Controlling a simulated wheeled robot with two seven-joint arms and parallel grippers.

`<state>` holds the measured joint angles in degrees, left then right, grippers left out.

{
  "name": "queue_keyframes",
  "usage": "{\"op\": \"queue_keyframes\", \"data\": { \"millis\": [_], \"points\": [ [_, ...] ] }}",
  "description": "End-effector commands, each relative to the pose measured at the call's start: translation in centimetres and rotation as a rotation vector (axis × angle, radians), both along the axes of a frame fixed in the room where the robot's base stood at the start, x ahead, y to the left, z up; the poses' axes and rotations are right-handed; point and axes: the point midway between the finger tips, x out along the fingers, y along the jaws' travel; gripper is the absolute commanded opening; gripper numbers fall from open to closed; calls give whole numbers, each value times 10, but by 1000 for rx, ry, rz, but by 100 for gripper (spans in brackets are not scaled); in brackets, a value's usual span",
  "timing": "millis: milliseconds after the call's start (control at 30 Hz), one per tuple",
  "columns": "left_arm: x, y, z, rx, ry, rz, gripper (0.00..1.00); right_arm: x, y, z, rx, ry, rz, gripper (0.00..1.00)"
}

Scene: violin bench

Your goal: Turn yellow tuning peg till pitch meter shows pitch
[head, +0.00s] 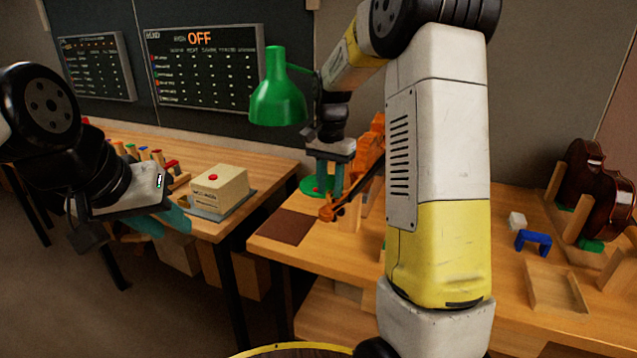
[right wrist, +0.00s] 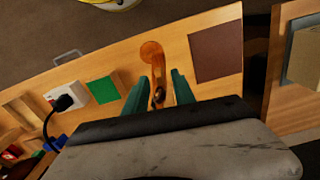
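The scroll (right wrist: 152,53) also shows in the right wrist view. My right gripper (head: 331,178) is at the scroll end. In the right wrist view its teal fingers (right wrist: 159,92) are apart, with a dark narrow part of the neck or a peg showing between them; I cannot tell if they touch it. No peg can be made out as yellow. No pitch meter can be identified for certain. My left gripper (head: 172,219) hangs by the left bench, its opening unclear.
A wall board (head: 205,65) shows "OFF" in orange. A cream box with a red button (head: 219,188) sits on the left bench. A green lamp (head: 278,92) hangs near my right gripper. A brown mat (head: 284,227), a blue bracket (head: 533,240) and a dark violin body (head: 598,190) are on the right bench.

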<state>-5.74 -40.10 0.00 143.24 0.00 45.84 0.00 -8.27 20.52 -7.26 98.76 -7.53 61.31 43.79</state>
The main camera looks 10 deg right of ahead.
Motion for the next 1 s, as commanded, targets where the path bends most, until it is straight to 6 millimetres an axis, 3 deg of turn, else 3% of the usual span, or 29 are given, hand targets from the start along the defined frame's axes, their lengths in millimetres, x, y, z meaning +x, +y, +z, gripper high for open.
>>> {"op": "queue_keyframes", "data": {
  "millis": [267, 700, 1000],
  "points": [
    [0, 0, 0, 0, 0, 0, 31, 0, 0, 6, -1, -1, 0, 31],
    [0, 0, 0, 0, 0, 0, 31, 1, 0, 71, 0, -2, 0, 31],
    [0, 0, 0, 0, 0, 0, 31, 0, 0, 78, 0, 0, 0, 31]
  ]
}}
